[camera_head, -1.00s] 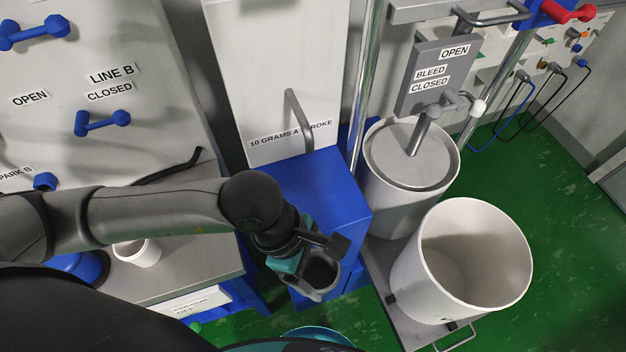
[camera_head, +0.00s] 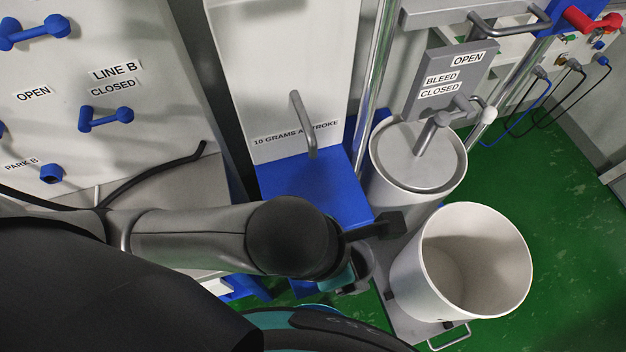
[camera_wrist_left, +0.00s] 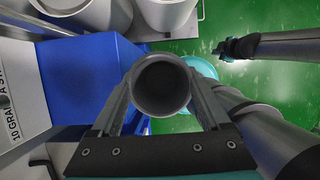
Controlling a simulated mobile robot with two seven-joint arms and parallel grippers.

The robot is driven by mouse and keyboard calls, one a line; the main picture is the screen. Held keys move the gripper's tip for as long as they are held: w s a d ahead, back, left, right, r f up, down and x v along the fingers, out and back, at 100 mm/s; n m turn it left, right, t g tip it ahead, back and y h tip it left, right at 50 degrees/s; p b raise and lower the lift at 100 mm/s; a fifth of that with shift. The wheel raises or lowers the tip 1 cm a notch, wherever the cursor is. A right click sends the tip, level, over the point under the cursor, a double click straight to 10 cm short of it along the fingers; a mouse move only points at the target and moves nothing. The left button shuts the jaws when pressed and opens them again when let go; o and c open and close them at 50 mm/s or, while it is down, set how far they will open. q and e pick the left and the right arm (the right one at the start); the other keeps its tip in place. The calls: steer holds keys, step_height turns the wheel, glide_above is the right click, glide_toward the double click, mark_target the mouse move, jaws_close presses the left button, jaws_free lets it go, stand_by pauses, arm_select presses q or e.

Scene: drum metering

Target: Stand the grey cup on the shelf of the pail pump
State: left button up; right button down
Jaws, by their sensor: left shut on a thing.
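My left gripper (camera_wrist_left: 160,100) is shut on the grey cup (camera_wrist_left: 160,84), with a finger on each side. I look down into its dark mouth in the left wrist view. In the head view the cup (camera_head: 362,268) is partly hidden by my left wrist. The blue shelf (camera_head: 300,185) is below the spout and the "10 GRAMS A STROKE" panel (camera_head: 280,80). The shelf (camera_wrist_left: 85,75) is bare where it shows and lies left of the cup in the wrist view; the cup looks beyond its edge. My right gripper (camera_wrist_left: 236,48) is small and dark in the wrist view.
A lidded grey drum (camera_head: 405,190) stands right of the shelf. An open white pail (camera_head: 420,270) stands in front of it. A steel post (camera_head: 376,70) rises between panel and drum. A hooked spout (camera_head: 301,120) overhangs the shelf. Green floor (camera_head: 560,200) is clear at right.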

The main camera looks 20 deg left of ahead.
arm_select(q)
steer(key=shift+w+a+f, duration=0.1)
steer(key=shift+w+a, duration=0.15)
steer(key=shift+a, duration=0.05)
steer(key=w+a+b, duration=0.6)
steer(key=w+a, duration=0.3)
steer(key=w, duration=0.5)
step_height(320, 180, down, 6)
steer(key=shift+a+f+b, duration=0.15)
steer(key=shift+f+b, duration=0.05)
steer(key=shift+b, duration=0.6)
steer(key=shift+w+a+f, duration=0.15)
steer(key=shift+w+f, duration=0.05)
steer(key=shift+f, duration=0.05)
